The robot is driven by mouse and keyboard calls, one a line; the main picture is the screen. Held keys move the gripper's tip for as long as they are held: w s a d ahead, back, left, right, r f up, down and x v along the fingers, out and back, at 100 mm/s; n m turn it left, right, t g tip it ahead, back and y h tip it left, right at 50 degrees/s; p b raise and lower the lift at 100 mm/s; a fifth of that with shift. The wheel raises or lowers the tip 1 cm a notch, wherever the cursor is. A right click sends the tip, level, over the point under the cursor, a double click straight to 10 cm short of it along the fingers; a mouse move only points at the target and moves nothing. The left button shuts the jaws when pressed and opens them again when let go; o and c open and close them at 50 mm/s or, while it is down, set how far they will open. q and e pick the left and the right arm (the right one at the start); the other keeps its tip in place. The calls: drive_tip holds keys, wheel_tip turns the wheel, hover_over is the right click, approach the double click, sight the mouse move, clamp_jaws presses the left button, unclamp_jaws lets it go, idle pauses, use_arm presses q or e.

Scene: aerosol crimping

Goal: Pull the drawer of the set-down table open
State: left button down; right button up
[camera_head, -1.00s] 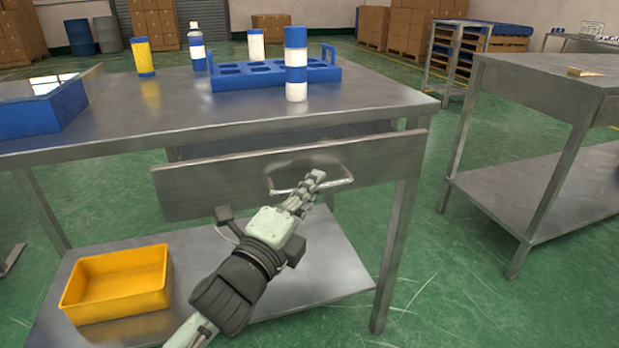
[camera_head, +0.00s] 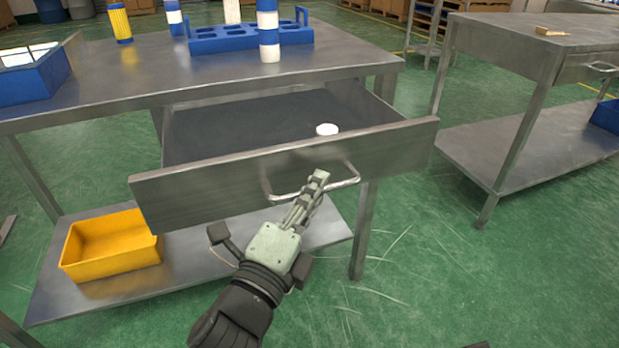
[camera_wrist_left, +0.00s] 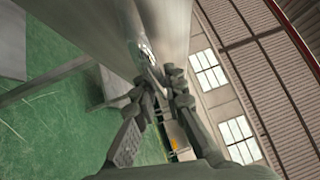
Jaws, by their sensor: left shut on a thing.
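The set-down table (camera_head: 110,72) is a grey metal table. Its drawer (camera_head: 225,180) stands well out from under the top, and its dark inside shows. A small round white thing (camera_head: 327,129) lies in the drawer near the front. The bar handle (camera_head: 345,181) is on the drawer front. My left gripper (camera_head: 318,180) is shut on the handle; in the left wrist view its fingers (camera_wrist_left: 162,90) close around the handle bar (camera_wrist_left: 148,62). My right gripper is not in view.
On the tabletop are a blue rack (camera_head: 215,42), a blue-and-white can (camera_head: 268,30), a yellow cylinder (camera_head: 120,24) and a blue tray (camera_head: 30,82). A yellow bin (camera_head: 112,262) is on the lower shelf. Another metal table (camera_head: 500,35) stands at the right. Green floor between is clear.

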use_arm(q)
drive_tip(key=shift+s, duration=0.15)
drive_tip(key=c, duration=1.6)
unclamp_jaws()
drive_tip(key=shift+o, duration=0.2)
drive_tip(key=shift+s, duration=0.1)
drive_tip(key=v, duration=1.2)
